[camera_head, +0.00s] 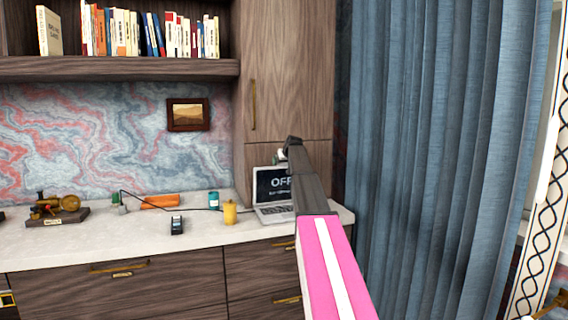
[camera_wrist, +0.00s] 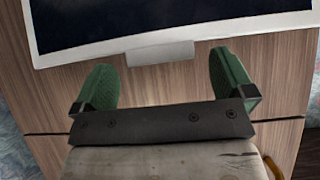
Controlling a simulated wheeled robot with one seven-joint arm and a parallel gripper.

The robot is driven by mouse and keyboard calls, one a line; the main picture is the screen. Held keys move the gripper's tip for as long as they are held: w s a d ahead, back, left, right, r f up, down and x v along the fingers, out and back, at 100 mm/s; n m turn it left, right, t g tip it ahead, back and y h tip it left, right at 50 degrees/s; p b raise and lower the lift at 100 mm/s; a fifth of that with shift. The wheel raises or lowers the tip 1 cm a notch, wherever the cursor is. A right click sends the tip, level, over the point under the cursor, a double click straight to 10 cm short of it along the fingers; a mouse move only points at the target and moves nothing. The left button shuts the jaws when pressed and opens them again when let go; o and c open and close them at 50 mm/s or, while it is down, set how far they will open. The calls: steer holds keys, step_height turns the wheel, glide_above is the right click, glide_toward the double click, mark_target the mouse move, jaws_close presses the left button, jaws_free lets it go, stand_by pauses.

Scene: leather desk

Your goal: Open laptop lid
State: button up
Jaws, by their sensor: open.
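The laptop (camera_head: 272,187) stands at the right end of the counter. My gripper (camera_head: 281,157) is at the top of the lid in the head view. In the wrist view, the green fingers of my gripper (camera_wrist: 163,62) are spread apart. The laptop's dark screen with its pale rim (camera_wrist: 100,48) and a small tab lies just past the fingertips. Nothing is held between the fingers; I cannot tell whether they touch the lid.
A yellow cup (camera_head: 230,213) stands left of the laptop, with a dark handheld device (camera_head: 177,225) further left. An orange box (camera_head: 160,201) and a teal item (camera_head: 214,199) are behind. A tall cabinet (camera_head: 288,70) rises behind the laptop; a blue curtain (camera_head: 430,150) hangs right.

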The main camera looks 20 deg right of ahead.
steer(key=v, duration=1)
steer(key=shift+s, duration=0.15)
steer(key=s+a+f+g, duration=0.2)
steer(key=s+a+f, duration=0.35)
steer(key=f, duration=0.55)
steer(key=s+a+f+g, duration=0.1)
steer(key=s+a+f, duration=0.3)
steer(key=s+f, duration=0.5)
steer(key=s+a+f+g, duration=0.2)
steer(key=s+a+f, duration=0.25)
steer(key=f, duration=0.85)
steer(key=s+a+f+g, duration=0.2)
steer(key=s+a+f, duration=0.2)
steer(key=s+f, duration=0.5)
steer(key=s+a+f+g, duration=0.3)
steer(key=s+f, duration=0.7)
steer(key=s, duration=0.8)
steer(key=shift+s+a+f, duration=0.25)
steer(key=shift+s+a, duration=0.15)
steer(key=shift+a, duration=0.65)
